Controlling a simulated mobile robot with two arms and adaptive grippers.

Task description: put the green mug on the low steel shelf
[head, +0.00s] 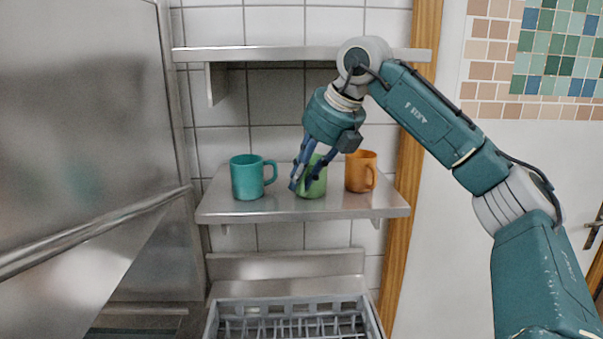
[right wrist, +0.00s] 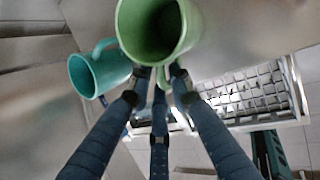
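The green mug (head: 317,184) is upright at the low steel shelf (head: 270,212), between a teal mug and an orange mug. I cannot tell whether its base touches the shelf. My right gripper (head: 301,186) is in front of it and hides part of it in the head view. In the right wrist view, the green mug (right wrist: 155,35) shows its open, empty top. My right fingers (right wrist: 161,76) come together around its handle and look shut on it. My left gripper is not in view.
The teal mug (head: 246,179) stands to the left, and also shows in the right wrist view (right wrist: 98,74). The orange mug (head: 359,172) stands close on the right. An upper shelf (head: 260,54) is overhead. A grey dish rack (head: 290,308) is below. A steel door (head: 80,120) fills the left.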

